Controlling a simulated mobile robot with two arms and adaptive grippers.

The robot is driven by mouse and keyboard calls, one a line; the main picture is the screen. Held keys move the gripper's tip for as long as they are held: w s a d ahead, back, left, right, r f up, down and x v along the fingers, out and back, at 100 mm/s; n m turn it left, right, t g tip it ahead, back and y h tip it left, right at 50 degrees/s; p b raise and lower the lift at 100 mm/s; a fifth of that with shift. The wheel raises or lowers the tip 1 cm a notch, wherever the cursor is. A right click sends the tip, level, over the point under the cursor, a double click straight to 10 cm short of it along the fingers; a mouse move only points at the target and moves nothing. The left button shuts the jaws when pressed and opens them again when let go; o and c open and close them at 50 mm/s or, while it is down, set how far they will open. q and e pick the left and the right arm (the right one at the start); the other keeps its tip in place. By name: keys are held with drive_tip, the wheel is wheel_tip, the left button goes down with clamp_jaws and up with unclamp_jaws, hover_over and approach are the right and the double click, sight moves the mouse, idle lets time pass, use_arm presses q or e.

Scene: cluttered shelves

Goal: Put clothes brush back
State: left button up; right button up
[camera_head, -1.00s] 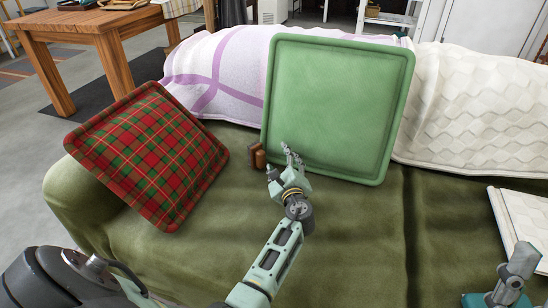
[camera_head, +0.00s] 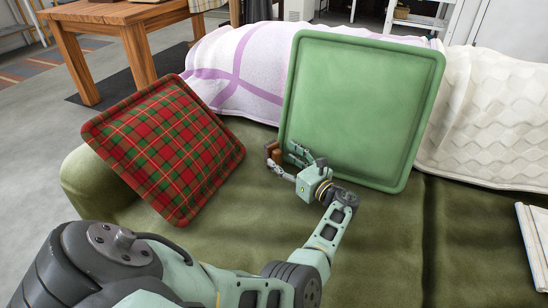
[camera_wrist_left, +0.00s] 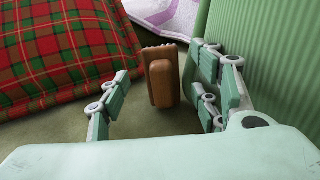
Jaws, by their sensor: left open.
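The clothes brush (camera_head: 276,155) is brown and wooden. It stands on the green sofa, by the lower left edge of the green cushion. In the left wrist view the brush (camera_wrist_left: 161,82) is upright, with its bristles facing away. My left gripper (camera_head: 282,158) is open at the brush, its fingers partly covering it in the head view. In the left wrist view the fingers are on either side of the brush, the right ones nearer to it. I cannot tell whether any finger touches it. My right gripper is not in view.
The green cushion (camera_head: 360,105) leans upright close to my left gripper's right fingers. A red plaid cushion (camera_head: 165,148) lies tilted to the left. The sofa seat (camera_head: 385,245) is mostly clear in front. A wooden table (camera_head: 115,20) stands behind left.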

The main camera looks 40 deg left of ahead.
sight(280, 155)
use_arm(q)
drive_tip(key=a, duration=0.3)
drive_tip(key=shift+w+a+b, duration=0.15)
drive_tip(key=shift+w+b, duration=0.15)
drive_tip(key=shift+w, duration=0.05)
drive_tip(key=shift+c, duration=0.2)
drive_tip(key=c, duration=1.3)
drive_tip(key=shift+r, duration=0.1)
drive_tip(key=shift+c, duration=0.2)
